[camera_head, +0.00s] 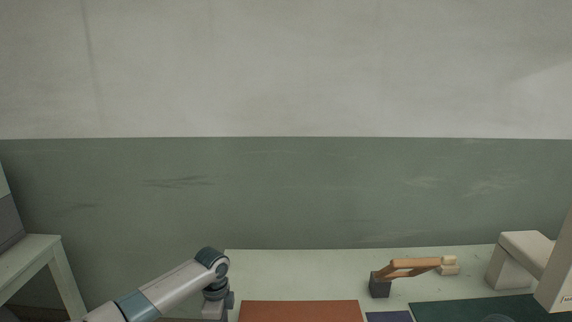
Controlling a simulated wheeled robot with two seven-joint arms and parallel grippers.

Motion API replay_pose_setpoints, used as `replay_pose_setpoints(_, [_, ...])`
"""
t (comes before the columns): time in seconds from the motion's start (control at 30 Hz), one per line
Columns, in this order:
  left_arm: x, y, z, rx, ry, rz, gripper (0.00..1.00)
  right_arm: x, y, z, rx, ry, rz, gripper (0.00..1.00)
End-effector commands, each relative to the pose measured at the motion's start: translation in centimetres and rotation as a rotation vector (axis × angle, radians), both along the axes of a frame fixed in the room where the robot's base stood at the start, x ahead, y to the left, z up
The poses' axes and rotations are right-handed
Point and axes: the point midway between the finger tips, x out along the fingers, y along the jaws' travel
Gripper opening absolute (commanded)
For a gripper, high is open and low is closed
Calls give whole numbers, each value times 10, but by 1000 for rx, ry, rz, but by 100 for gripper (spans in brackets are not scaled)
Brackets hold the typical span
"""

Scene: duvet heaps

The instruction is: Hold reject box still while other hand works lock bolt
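I cannot pick out the reject box or the lock bolt with certainty. A pale beige box-like body (555,275), cut by the right edge, bears a partly cut dark label. My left arm comes in from the lower left, bends over the table's left end and points down; its gripper fingers are below the picture's edge. My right gripper does not show.
A pale table (300,270) stands against the wall. On it lie a rust-brown mat (300,311), a dark green mat (450,309), a wooden-handled item (410,266) with a dark block, and a beige angled block (520,245). A pale stand (35,250) is at left.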

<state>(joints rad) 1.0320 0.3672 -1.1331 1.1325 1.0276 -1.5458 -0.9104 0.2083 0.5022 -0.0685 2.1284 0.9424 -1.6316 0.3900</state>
Motion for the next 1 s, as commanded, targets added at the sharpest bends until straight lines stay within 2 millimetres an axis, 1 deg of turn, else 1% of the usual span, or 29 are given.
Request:
replay_pose_setpoints(0.03, [0, 0, 6, 0, 0, 0, 53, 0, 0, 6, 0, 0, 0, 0])
replay_pose_setpoints(0.8, [0, 0, 50, 1, 0, 0, 53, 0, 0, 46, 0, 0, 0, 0])
replay_pose_setpoints(1.0, [0, 0, 57, 1, 0, 0, 53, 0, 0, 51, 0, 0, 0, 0])
